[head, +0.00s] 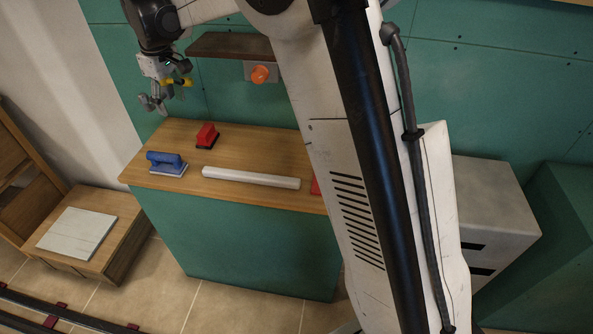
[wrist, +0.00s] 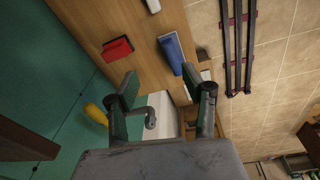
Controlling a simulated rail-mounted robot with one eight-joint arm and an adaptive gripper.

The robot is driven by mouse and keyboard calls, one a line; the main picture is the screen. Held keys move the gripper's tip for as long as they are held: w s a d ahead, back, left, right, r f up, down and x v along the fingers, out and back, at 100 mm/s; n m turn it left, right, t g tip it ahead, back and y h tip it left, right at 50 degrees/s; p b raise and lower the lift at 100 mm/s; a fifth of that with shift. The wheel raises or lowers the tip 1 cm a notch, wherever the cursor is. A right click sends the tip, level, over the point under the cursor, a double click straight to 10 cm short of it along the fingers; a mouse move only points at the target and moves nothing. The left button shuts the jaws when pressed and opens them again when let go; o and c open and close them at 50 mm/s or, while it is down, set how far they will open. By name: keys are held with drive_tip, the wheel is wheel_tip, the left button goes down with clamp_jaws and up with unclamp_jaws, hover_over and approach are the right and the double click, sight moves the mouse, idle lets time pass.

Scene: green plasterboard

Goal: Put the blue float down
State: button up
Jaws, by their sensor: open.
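The blue float (head: 165,161) lies on the wooden counter top (head: 150,140), near its left end, with its blue handle upward. It also shows in the wrist view (wrist: 172,50), beyond the fingertips. My gripper (head: 154,103) is above and behind the left end of the counter, clear of the float. In the wrist view my gripper (wrist: 160,81) has its two fingers spread apart, with nothing held between them. Nothing covers the float in the head view.
A red block-shaped tool (head: 207,136) stands behind the float. A long white bar (head: 251,177) lies to its right. A dark shelf (head: 230,46) and an orange knob (head: 260,74) are on the green wall. A yellow object (wrist: 97,113) is left of my fingers.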

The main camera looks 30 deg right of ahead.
drive_tip(key=s+d+r+m+t, duration=0.15)
drive_tip(key=s+d+r, duration=0.3)
drive_tip(key=s, duration=0.45)
drive_tip(key=s+d+r+m+t, duration=0.1)
drive_tip(key=s+d+r+m, duration=0.15)
drive_tip(key=s+d, duration=0.5)
drive_tip(key=s+d+f+m+t, duration=0.1)
drive_tip(key=s+d+f+m, duration=0.1)
drive_tip(key=s, duration=0.9)
drive_tip(key=s+d+f+m+t, duration=0.2)
drive_tip(key=s+d+f, duration=0.1)
drive_tip(key=s, duration=0.8)
drive_tip(key=shift+f, duration=0.8)
drive_tip(key=shift+d, duration=0.15)
